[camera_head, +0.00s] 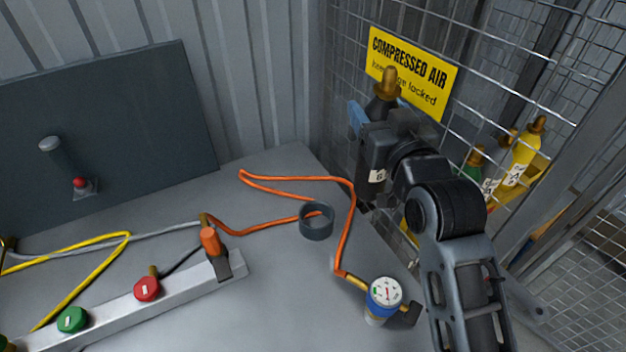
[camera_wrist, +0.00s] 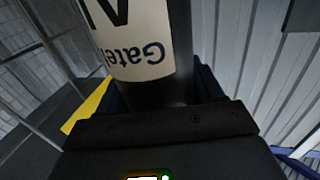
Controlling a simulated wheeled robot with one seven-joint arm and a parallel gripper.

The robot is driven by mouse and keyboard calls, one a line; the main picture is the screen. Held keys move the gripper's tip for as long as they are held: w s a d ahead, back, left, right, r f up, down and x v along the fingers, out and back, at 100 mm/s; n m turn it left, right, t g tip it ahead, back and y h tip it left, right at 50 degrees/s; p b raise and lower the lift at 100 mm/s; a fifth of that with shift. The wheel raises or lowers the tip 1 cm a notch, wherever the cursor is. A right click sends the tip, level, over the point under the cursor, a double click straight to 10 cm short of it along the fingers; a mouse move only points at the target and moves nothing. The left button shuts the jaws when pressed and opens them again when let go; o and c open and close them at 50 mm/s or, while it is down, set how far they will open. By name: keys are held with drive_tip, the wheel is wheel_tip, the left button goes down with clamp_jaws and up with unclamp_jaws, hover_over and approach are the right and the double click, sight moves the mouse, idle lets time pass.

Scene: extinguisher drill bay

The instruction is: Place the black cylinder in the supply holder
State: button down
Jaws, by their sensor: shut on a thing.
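The black cylinder (camera_head: 376,188) has a brass valve on top and a white label. It is roughly upright, off to the right of the bench's middle, beside the mesh cage. My gripper (camera_head: 374,125) is shut on it and hides part of its body. In the wrist view the black cylinder (camera_wrist: 168,92) fills the space between the fingers, with its white label facing the camera. A dark grey open ring (camera_head: 317,222), which looks like the supply holder, stands on the bench to the lower left of the cylinder. The cylinder is apart from it.
An orange hose (camera_head: 346,235) loops around the ring to a pressure gauge (camera_head: 384,293). A metal manifold bar (camera_head: 185,294) with red, green and orange valve parts lies at the left.

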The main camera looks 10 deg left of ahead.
drive_tip(key=s+a+f, duration=0.1)
drive_tip(key=a+f, duration=0.8)
drive_tip(key=a, duration=0.1)
drive_tip(key=shift+s+f+b, duration=0.3)
drive_tip(key=shift+s+f, duration=0.05)
drive_tip(key=shift+s, duration=0.05)
drive_tip(key=shift+f, duration=0.15)
drive_tip(key=c, duration=0.6)
unclamp_jaws()
drive_tip(key=shift+f, duration=0.2)
drive_tip(key=o, duration=0.4)
drive_tip(key=shift+o, duration=0.2)
drive_tip(key=shift+r, duration=0.1)
drive_tip(key=b+v, duration=0.1)
drive_tip(key=v, duration=1.1)
